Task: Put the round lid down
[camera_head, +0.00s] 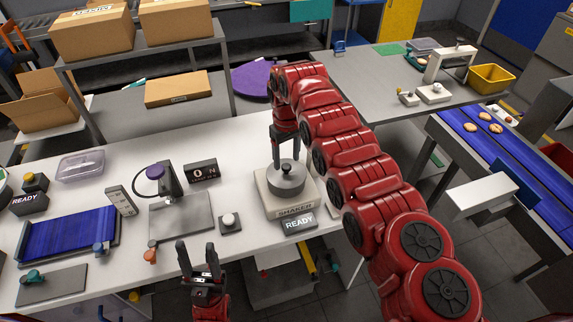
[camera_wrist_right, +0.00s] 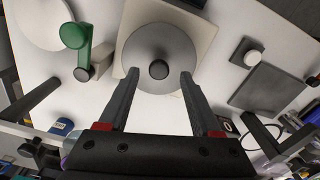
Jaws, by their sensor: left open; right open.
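The round lid (camera_head: 290,171) is grey with a dark knob on top. It lies level on a grey round body on the shaker base (camera_head: 268,200). In the right wrist view the lid (camera_wrist_right: 172,50) is a grey disc around its black knob. My right gripper (camera_head: 278,163) reaches down to the lid from behind, partly hidden by its own arm. In the wrist view its fingers (camera_wrist_right: 160,76) are spread, one on each side of the knob, with a gap to it. My left gripper (camera_head: 196,250) is open and empty at the table's front edge.
A READY sign (camera_head: 299,222) stands in front of the shaker. A round white button (camera_head: 229,220), a black counter box (camera_head: 202,171) and a scale-like stand (camera_head: 180,217) are to its left. A blue belt (camera_head: 66,234) lies further left. White table is bare behind the shaker's left.

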